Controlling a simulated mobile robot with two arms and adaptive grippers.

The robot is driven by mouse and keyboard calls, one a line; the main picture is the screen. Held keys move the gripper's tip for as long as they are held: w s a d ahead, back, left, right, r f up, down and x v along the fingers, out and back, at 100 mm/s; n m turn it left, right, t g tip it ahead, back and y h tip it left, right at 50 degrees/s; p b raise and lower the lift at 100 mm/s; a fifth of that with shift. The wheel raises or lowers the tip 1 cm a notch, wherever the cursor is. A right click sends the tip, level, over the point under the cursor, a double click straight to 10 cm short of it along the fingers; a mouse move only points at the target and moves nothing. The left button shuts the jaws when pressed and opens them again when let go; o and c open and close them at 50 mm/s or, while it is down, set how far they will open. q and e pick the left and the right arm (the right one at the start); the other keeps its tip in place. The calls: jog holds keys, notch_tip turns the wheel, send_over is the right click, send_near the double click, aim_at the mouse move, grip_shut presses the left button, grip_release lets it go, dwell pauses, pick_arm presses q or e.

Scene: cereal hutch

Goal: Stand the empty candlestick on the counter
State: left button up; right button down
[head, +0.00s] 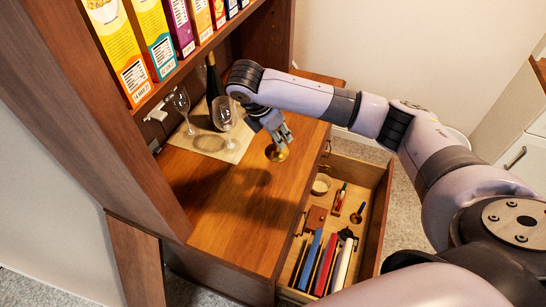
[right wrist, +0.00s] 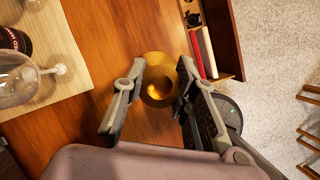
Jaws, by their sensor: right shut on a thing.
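The brass candlestick (head: 276,154) has a round, wide base and shows no candle. It is at the counter's (head: 228,228) right edge area, seemingly upright, with its base at or very near the wood; I cannot tell if it touches. My right gripper (head: 283,137) points down over it and is shut on it. In the right wrist view the candlestick (right wrist: 160,84) shows between the two fingers (right wrist: 160,68), its base seen from above. My left gripper is not in view.
Two clear glasses (head: 224,114) and a dark bottle (head: 214,80) stand on a pale mat (head: 222,148) left of my gripper. Cereal boxes (head: 151,35) line the shelf. The front counter is clear.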

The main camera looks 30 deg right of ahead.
aim_at(274, 150)
jog(key=f, duration=0.4)
jog(key=shift+w+f, duration=0.25)
jog(key=shift+f, duration=0.1)
notch_tip(274, 150, down, 3)
jog(key=shift+w+f+p, duration=0.15)
jog(key=shift+f+p, duration=0.05)
jog(key=shift+p, duration=0.1)
jog(key=shift+f, duration=0.3)
notch_tip(274, 150, down, 3)
jog(key=shift+f, duration=0.45)
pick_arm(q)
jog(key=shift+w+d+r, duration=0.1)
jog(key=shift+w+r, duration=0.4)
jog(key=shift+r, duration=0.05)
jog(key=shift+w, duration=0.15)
pick_arm(e)
jog(key=shift+f, duration=0.1)
jog(key=c, duration=1.7)
grip_release()
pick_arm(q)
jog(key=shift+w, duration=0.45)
pick_arm(e)
jog(key=o, duration=0.4)
